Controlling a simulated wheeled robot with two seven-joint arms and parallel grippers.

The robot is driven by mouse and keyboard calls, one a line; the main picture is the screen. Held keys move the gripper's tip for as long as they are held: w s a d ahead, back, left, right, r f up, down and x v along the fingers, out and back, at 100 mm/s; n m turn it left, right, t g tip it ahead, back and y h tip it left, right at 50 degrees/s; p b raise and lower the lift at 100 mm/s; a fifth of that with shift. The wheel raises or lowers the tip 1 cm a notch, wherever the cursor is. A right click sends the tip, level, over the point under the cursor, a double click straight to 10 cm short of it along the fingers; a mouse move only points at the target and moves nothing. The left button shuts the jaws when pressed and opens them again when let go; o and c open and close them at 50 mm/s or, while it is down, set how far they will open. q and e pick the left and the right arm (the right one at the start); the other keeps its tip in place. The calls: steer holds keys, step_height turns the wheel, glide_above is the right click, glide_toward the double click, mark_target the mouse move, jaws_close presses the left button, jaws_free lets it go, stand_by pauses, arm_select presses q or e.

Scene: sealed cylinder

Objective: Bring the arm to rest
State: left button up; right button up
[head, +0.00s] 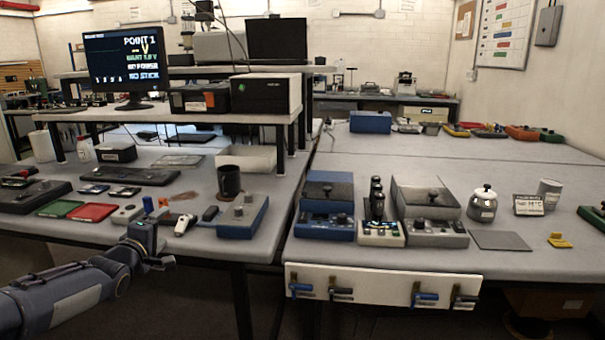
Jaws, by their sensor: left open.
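My left arm comes in from the lower left. Its left gripper (152,258) is open, in front of the left bench's front edge, and I see nothing between its fingers. My right gripper is not in view. A dark cylinder (229,181) stands upright on the left bench beside a blue-grey box with a knob (243,215). I cannot tell which of these is the sealed cylinder.
Red (92,212) and green (60,208) trays and small tools lie behind the gripper. Blue and grey instrument boxes (326,207) line the right bench's front. A white panel with clamps (383,285) hangs below its edge. A monitor (125,58) stands on the raised shelf.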

arm_select(q)
steer(key=s+d+f+m+g+h, duration=0.1)
steer(key=s+d+f+m+g, duration=0.4)
steer(key=s, duration=0.9)
steer(key=s+d+f+m+g+h, duration=0.2)
steer(key=s+d+f+m, duration=0.3)
steer(key=s, duration=0.9)
steer(key=s+d+f+m+g+h, duration=0.1)
steer(key=s+d+m+g, duration=0.45)
steer(key=s, duration=0.75)
step_height(320, 180, up, 13)
steer(key=d+n+t+p, duration=0.1)
steer(key=p, duration=1.2)
steer(key=shift+d+n, duration=0.15)
steer(key=shift+n, duration=0.2)
steer(key=shift+f+t, duration=0.1)
steer(key=shift+t, duration=0.15)
